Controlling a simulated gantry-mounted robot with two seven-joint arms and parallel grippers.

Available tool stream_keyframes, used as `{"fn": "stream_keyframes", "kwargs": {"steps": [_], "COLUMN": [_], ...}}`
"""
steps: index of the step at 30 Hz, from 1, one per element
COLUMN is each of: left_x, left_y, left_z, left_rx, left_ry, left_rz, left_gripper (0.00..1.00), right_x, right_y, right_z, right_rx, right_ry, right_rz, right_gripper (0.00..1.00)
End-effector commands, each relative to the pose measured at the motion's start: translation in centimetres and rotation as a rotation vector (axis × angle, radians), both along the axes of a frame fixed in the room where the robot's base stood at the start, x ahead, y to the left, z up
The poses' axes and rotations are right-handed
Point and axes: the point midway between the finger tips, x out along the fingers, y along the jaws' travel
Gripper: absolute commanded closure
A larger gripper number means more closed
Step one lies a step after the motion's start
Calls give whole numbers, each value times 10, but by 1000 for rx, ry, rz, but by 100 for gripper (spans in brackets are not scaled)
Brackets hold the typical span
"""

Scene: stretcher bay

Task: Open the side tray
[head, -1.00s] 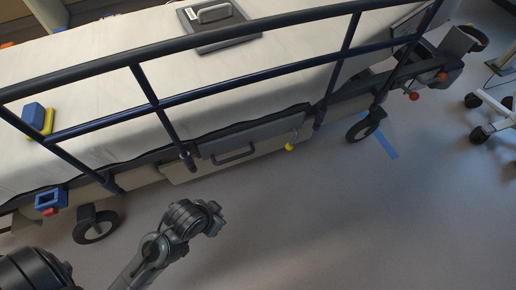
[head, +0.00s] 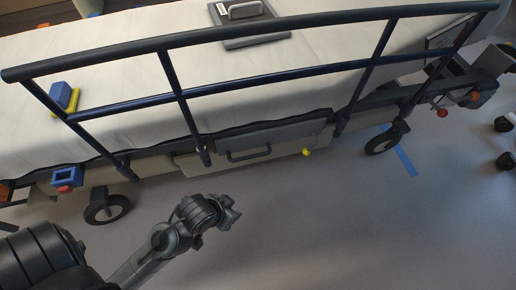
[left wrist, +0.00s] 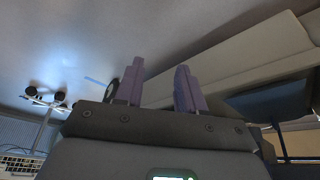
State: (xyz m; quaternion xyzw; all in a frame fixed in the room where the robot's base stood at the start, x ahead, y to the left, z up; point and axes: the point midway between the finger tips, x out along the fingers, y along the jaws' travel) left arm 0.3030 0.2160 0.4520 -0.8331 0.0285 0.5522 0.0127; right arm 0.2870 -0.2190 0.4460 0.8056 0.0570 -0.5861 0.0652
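The side tray (head: 282,134) is a grey panel with a dark bar handle (head: 248,153), set in the stretcher's side below the rail. It looks shut, flush with the beige side. A yellow knob (head: 306,152) sits at its lower right. My left gripper (head: 232,214) is in front of the stretcher, below and left of the handle, apart from it. In the left wrist view the left gripper's two purple fingers (left wrist: 159,86) stand apart with nothing between them. My right gripper is not in view.
The dark blue side rail (head: 270,98) runs above the tray. Wheels (head: 106,209) stand at both ends of the stretcher. A grey device (head: 246,20) lies on the mattress. The floor in front (head: 340,230) is clear. A wheeled stand is at the right edge.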

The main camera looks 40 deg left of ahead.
Motion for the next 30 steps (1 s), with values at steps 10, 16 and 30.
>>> {"fn": "stream_keyframes", "kwargs": {"steps": [10,16,30], "left_x": [86,116,69], "left_y": [-10,-1,48], "left_z": [-2,-4,-2], "left_rx": [-343,-646,-1315], "left_ry": [-473,-712,-1089], "left_rz": [313,479,768], "left_gripper": [61,61,61], "right_x": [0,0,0], "right_y": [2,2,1], "right_z": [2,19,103], "right_rx": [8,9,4], "right_ry": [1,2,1], "right_rz": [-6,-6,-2], "right_gripper": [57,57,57]}}
